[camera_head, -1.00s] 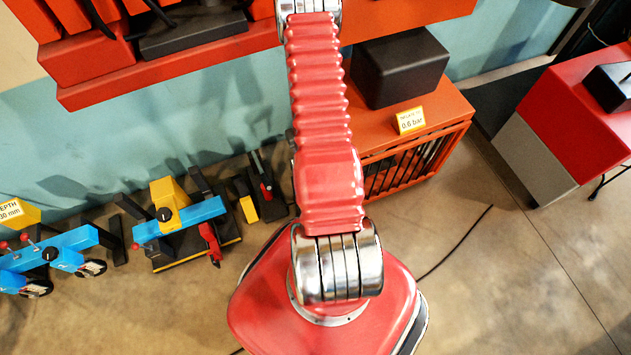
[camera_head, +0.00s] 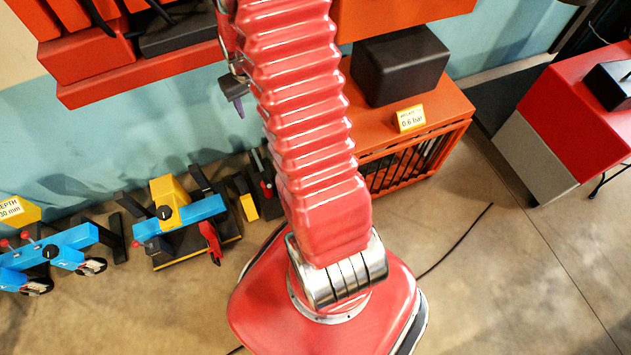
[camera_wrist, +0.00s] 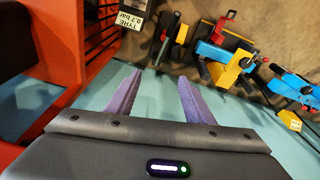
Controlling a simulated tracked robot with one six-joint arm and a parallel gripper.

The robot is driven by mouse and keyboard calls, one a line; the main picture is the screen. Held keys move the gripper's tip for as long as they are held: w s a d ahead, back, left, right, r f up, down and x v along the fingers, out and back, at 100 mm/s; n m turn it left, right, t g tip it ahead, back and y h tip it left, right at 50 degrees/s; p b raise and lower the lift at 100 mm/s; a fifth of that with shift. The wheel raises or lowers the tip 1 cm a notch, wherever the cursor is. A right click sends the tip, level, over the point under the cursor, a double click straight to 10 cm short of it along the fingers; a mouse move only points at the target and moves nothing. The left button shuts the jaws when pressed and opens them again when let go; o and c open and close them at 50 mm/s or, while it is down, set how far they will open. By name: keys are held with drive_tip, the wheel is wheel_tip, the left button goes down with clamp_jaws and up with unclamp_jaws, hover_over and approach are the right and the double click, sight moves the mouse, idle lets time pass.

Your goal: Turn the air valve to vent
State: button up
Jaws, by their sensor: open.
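I cannot tell for sure which part is the air valve. A blue bar with a yellow block (camera_head: 170,193) and a black knob (camera_head: 165,213) stands on a dark base on the floor by the wall, with a red lever (camera_head: 210,240) at its right. The yellow block also shows in the wrist view (camera_wrist: 225,76). A small black and red device (camera_head: 266,183) stands right of it. My gripper (camera_wrist: 160,77) is open and empty, its purple fingers apart and pointing toward the floor devices. In the head view it shows partly, left of my arm.
A second blue device (camera_head: 62,250) with a black knob stands at the left. An orange shelf (camera_head: 150,75) overhangs the floor devices. Open floor lies in front.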

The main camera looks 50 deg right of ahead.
drive_tip(key=s+a+r+n+t, duration=0.1)
drive_tip(key=s+a+r, duration=0.1)
drive_tip(key=a+r, duration=0.6)
drive_tip(key=s+a+r+n+t, duration=0.1)
drive_tip(key=s+a+r, duration=0.1)
drive_tip(key=a+r, duration=0.55)
drive_tip(key=s+a+r+n+t+y, duration=0.1)
drive_tip(key=s+a+r+n, duration=0.1)
drive_tip(key=s+a+r, duration=0.8)
drive_tip(key=shift+s+r+t, duration=0.15)
drive_tip(key=shift+s+t, duration=0.15)
drive_tip(key=shift+s, duration=0.85)
